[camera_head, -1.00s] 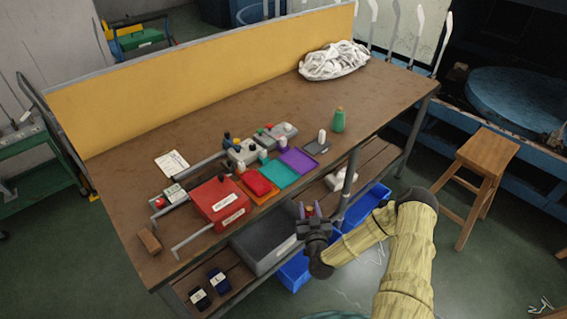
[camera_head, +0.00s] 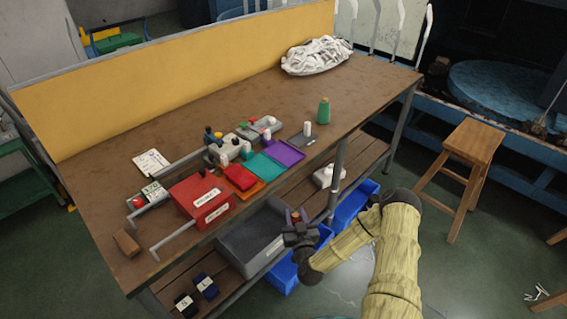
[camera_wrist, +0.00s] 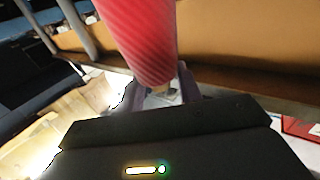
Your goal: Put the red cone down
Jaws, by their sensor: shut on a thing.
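In the wrist view the red cone (camera_wrist: 143,42), wound with thread, fills the top middle, with its lower end between my gripper's fingers (camera_wrist: 163,90). My gripper is shut on it. In the head view my gripper (camera_head: 296,216) is in front of the workbench's (camera_head: 245,105) front side, over the lower shelf and blue bin area, not over the top. The cone is hardly visible there, mostly hidden by the gripper. A green cone (camera_head: 323,112) stands upright on the bench top toward the right front.
Teal (camera_head: 267,166) and purple (camera_head: 284,152) trays, a red box (camera_head: 200,200) and small grey devices crowd the bench's left middle. A white cloth heap (camera_head: 317,56) lies at the back right. Bare top shows around the green cone. A wooden stool (camera_head: 470,145) stands at right.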

